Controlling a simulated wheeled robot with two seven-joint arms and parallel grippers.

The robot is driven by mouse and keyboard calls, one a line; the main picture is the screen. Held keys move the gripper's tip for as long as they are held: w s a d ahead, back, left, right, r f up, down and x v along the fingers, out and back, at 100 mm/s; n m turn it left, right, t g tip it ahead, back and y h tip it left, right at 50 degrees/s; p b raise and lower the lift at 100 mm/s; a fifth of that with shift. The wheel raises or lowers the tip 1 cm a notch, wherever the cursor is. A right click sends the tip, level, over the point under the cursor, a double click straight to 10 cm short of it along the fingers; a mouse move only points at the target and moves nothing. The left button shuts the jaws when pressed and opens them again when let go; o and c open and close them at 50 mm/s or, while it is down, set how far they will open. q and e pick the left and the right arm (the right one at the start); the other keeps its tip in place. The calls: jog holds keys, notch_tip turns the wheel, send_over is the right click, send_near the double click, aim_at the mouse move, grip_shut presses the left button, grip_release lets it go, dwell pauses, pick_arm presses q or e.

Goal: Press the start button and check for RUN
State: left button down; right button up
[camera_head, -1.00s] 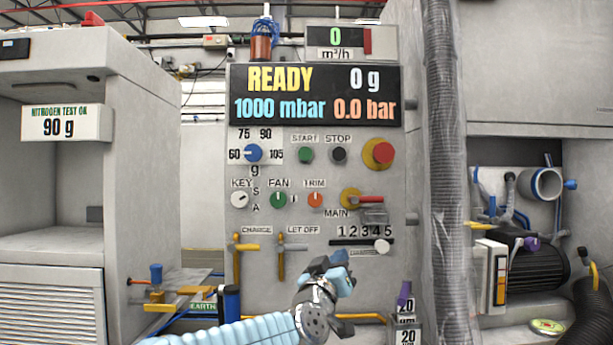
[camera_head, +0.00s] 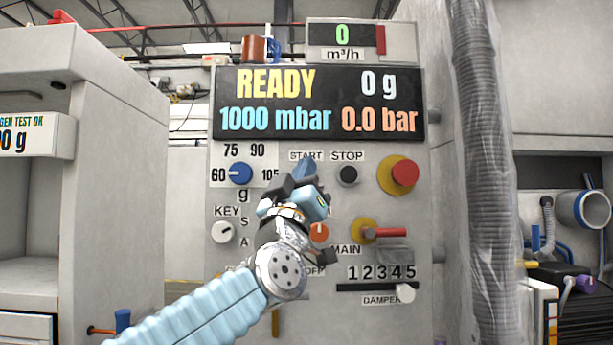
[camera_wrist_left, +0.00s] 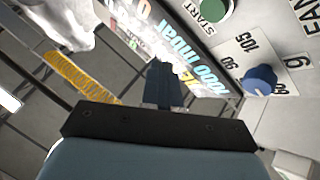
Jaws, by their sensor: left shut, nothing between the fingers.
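The green start button shows at the top edge of the left wrist view (camera_wrist_left: 214,9). In the wrist view the closed fingers (camera_wrist_left: 164,82) point toward the display. The display (camera_head: 318,102) reads READY, 0 g, 1000 mbar and 0.0 bar. My right gripper is out of view.
The black stop button (camera_head: 347,175) is just right of the gripper. The red emergency knob (camera_head: 404,173) is further right. A blue dial (camera_head: 240,174) and key switch (camera_head: 223,232) are at left. A wrapped hose (camera_head: 485,170) runs down the right.

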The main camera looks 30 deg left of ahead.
pick_arm(q)
jog(key=w+a+p, duration=0.2)
jog(key=w+a, duration=0.2)
jog(key=w, duration=0.3)
jog(key=shift+w+a, duration=0.25)
jog(key=shift+a, duration=0.05)
jog(key=shift+w, duration=0.15)
dwell(1.9)
jog(key=shift+w+a+p, duration=0.2)
jog(key=shift+p, duration=0.1)
jog(key=shift+w+a, duration=0.25)
jog(key=shift+w, duration=0.15)
dwell(0.9)
jog(key=shift+s+d, duration=0.1)
jog(key=shift+s+d+b, duration=0.35)
jog(key=shift+s+b, duration=0.05)
jog(key=shift+s, duration=0.2)
